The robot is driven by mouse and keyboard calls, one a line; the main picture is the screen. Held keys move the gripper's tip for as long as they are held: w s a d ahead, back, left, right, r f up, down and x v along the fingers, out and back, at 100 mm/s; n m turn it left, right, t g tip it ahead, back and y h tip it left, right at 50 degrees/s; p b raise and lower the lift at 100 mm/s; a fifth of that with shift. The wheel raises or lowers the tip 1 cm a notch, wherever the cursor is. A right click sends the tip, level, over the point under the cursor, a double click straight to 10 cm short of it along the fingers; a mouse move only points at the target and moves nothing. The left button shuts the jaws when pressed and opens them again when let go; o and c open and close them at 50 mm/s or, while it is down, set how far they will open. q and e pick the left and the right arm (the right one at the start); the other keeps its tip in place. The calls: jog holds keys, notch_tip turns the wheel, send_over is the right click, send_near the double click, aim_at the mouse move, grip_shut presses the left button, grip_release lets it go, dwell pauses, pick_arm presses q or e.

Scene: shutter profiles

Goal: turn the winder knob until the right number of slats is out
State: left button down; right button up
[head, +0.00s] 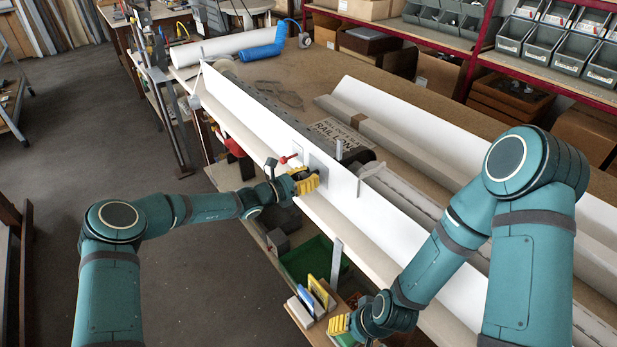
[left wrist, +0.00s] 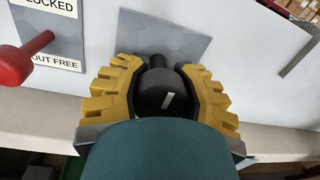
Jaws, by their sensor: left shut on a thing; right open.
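The winder knob (left wrist: 165,92) is black with a white mark on its face and sits in front of a grey plate (left wrist: 180,38) on the white panel. My left gripper (left wrist: 160,95) is shut on the knob, its yellow fingers on both sides; in the head view it shows at the panel (head: 308,182). A red lever (left wrist: 27,60) is left of the knob, beside a label (left wrist: 52,50) reading "LOCKED" and "OUT FREE". My right gripper (head: 340,324) is open and empty, low in the head view near the bench front. Slats (head: 245,95) show behind the panel; their number cannot be told.
The long white panel (head: 370,215) runs along the bench. A green bin (head: 308,262) and small upright items (head: 316,292) are below the panel.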

pick_arm(q)
jog(key=shift+f+m, duration=0.15)
jog(key=shift+m, duration=0.15)
pick_arm(e)
jog(key=shift+f, duration=0.15)
pick_arm(q)
jog(key=m+b, duration=0.1)
jog(key=m, duration=0.2)
jog(key=shift+a+f+m+b, duration=0.1)
jog(key=shift+f+m+b, duration=0.05)
jog(key=shift+m+b, duration=0.25)
jog(key=m+b, duration=0.2)
jog(key=m, duration=0.1)
jog(key=shift+f+y, duration=0.1)
jog(key=shift+y, duration=0.2)
jog(key=m+b, duration=0.3)
jog(key=shift+a, duration=0.1)
jog(key=shift+m+b, duration=1.2)
jog(key=shift+b, duration=0.25)
pick_arm(e)
jog(key=shift+f, duration=4.75)
